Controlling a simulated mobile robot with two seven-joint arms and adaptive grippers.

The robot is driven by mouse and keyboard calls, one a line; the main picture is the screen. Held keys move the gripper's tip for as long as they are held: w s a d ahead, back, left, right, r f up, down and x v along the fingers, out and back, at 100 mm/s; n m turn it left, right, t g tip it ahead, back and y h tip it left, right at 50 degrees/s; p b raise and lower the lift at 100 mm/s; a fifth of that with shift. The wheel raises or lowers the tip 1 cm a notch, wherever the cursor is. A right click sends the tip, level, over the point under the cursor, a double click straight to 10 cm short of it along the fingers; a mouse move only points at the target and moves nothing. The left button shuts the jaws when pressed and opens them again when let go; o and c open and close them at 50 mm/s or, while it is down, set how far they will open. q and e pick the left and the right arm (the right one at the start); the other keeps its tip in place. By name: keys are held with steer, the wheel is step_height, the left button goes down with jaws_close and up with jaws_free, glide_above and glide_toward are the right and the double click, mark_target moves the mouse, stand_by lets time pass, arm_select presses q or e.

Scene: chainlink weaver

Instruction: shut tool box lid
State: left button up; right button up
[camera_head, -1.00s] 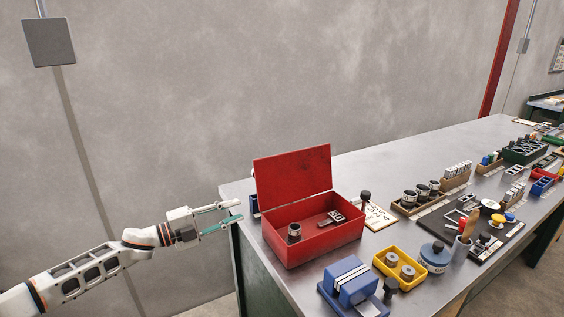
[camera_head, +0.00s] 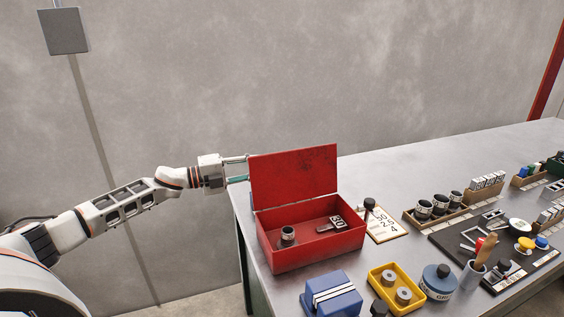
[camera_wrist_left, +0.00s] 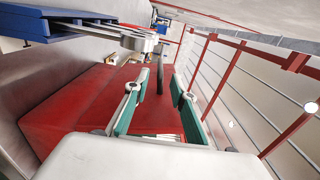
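The red tool box (camera_head: 318,255) stands at the near left end of the bench. Its lid (camera_head: 293,176) is raised, leaning slightly back, so the box is open. Inside lie a dark cylinder (camera_head: 288,236) and a small piece marked 30 (camera_head: 336,221). My left gripper (camera_head: 244,169) is at the lid's left edge, its fingers apart. Whether they touch the lid is unclear. In the left wrist view the open fingers (camera_wrist_left: 155,90) have green pads, with red tool box surface (camera_wrist_left: 75,115) beyond them. My right gripper is not in view.
In front of the box are a blue block (camera_head: 331,297) and a yellow tray (camera_head: 382,291). A dark-knobbed stamp (camera_head: 369,207) and a number card (camera_head: 390,226) stand to its right. The wall side behind the lid is clear.

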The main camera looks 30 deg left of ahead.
mark_target(279, 163)
arm_select(q)
steer(key=x, duration=0.6)
steer(key=shift+p, duration=0.4)
jaws_close()
